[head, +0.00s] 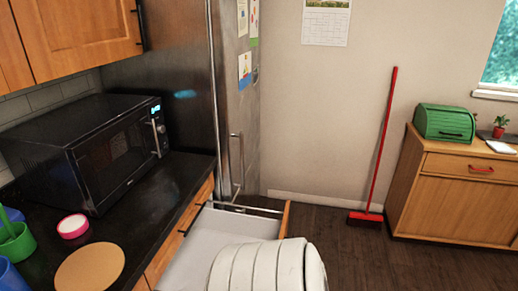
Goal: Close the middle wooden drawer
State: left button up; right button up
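An open drawer (285,217) with a white inside and a wooden front juts out from the wooden cabinet under the black counter, at the bottom middle of the head view. Its inside looks empty where it shows. My own white segmented arm part covers the near part of the drawer. I cannot tell whether it touches the drawer. Neither gripper shows, and any lower drawers are hidden.
A black microwave (105,150) stands on the counter (150,208). A metal fridge (236,110) stands behind the drawer. A red broom (382,145) leans on the wall. A wooden cabinet (450,205) is at right. The dark floor between is clear.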

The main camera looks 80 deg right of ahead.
aim_at(213, 230)
jog(key=k+z, duration=0.1)
jog(key=z, duration=0.35)
jog(key=k+l+z, duration=0.1)
jog(key=z, duration=0.35)
jog(key=l+z, duration=0.1)
jog(key=z, duration=1.65)
